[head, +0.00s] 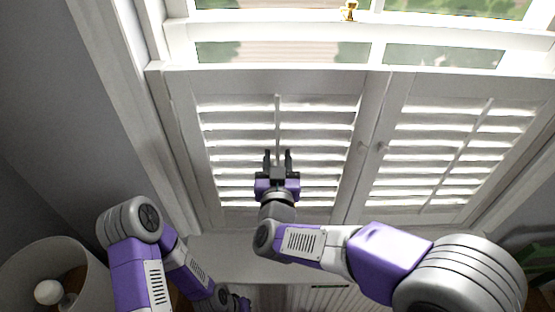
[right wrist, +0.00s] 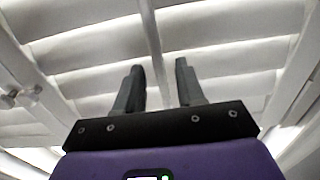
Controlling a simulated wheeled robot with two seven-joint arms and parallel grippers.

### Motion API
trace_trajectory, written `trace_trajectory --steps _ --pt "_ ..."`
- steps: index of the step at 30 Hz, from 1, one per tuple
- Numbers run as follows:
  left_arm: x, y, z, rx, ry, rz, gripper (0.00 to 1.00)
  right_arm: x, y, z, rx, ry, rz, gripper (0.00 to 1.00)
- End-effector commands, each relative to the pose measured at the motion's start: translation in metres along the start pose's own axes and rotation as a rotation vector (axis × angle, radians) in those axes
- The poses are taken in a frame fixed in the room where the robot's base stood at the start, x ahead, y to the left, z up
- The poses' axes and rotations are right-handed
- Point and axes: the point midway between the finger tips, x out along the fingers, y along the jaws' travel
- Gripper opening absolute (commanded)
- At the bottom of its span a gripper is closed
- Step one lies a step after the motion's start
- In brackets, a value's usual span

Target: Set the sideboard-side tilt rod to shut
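Two white louvred shutter panels stand side by side below the window. The left panel's tilt rod (head: 278,112) runs upright down the middle of its slats; the right panel has its own tilt rod (head: 462,155). Light shows between the slats of both panels. My right gripper (head: 278,156) is in front of the left panel, fingers apart, in line with its rod. In the right wrist view the rod (right wrist: 151,30) runs down toward the gap between the fingertips; I cannot tell whether it lies between them. My left gripper (head: 236,303) is low at the bottom edge, its fingers unclear.
Small knobs (head: 382,147) sit where the panels meet. A lampshade (head: 50,272) with a bulb stands at the bottom left. A small gold figure (head: 349,11) is on the window rail above. A white ribbed radiator (head: 325,298) is below the shutters. No sideboard is clearly visible.

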Motion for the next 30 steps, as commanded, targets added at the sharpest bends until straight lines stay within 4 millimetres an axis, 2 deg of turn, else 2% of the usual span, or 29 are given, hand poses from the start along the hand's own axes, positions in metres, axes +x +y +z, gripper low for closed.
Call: trace_trajectory --steps 5,18,22,30 --pt "0.0 0.0 0.0 0.0 0.0 0.0 0.0 -0.004 0.0 0.001 0.0 -0.002 -0.001 0.38" --pt "0.002 -0.001 0.0 0.0 0.0 0.0 0.0 -0.069 -0.001 0.0 0.002 0.0 -0.003 0.38" --pt "0.002 -0.001 0.0 0.0 0.0 0.0 0.0 -0.075 0.0 0.0 0.0 0.0 0.0 0.38" --pt "0.002 -0.001 0.0 0.0 0.0 0.0 0.0 -0.076 0.0 0.0 0.0 -0.001 0.0 0.38"
